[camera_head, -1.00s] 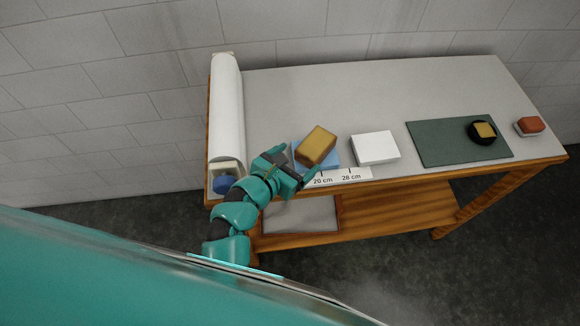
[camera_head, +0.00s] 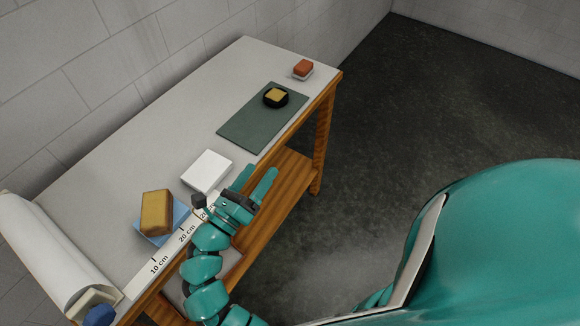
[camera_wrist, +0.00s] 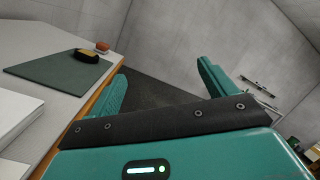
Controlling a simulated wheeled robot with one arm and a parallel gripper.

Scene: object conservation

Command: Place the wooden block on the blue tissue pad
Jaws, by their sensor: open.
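The wooden block (camera_head: 157,212), golden-brown, rests on the blue tissue pad (camera_head: 181,212) on the table's near left part. The pad shows around the block's base. My gripper (camera_head: 257,177) is open and empty, over the table's front edge by the white block, to the right of the wooden block. In the wrist view its two teal fingers (camera_wrist: 163,84) are spread with nothing between them. The wooden block and the blue pad are not in the wrist view.
A white block (camera_head: 207,171) lies beside the gripper. A reddish block (camera_head: 303,67) sits at the far end. A white roll (camera_head: 50,255) and a ruler strip (camera_head: 160,264) lie nearer.

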